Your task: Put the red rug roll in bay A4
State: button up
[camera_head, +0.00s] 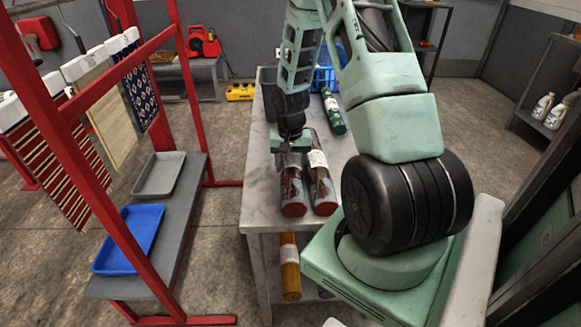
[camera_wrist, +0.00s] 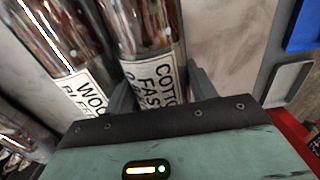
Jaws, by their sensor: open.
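Two dark red patterned rolls lie side by side on the grey table (camera_head: 262,190). The left roll (camera_head: 293,193) is under my gripper (camera_head: 293,153); the right roll (camera_head: 322,187) shows a white label. In the wrist view, the left one's label (camera_wrist: 150,80) reads "COTTON FAST"; the other roll (camera_wrist: 55,40) has a label starting "WOOL BLEED". My gripper (camera_wrist: 160,88) is open, one finger on each side of the cotton-labelled roll; contact cannot be told. Which roll is the task's red one is unclear from the pictures. No bay marked A4 is readable.
A green roll (camera_head: 333,112) lies farther back on the table, near a blue crate (camera_head: 324,78) and a grey bin (camera_head: 266,92). A yellow roll (camera_head: 290,268) is on the lower shelf. A red frame (camera_head: 172,75) with hanging rugs and a blue tray (camera_head: 130,238) stands left.

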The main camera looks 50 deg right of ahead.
jog(key=c, duration=1.2)
jog(key=shift+r, duration=0.2)
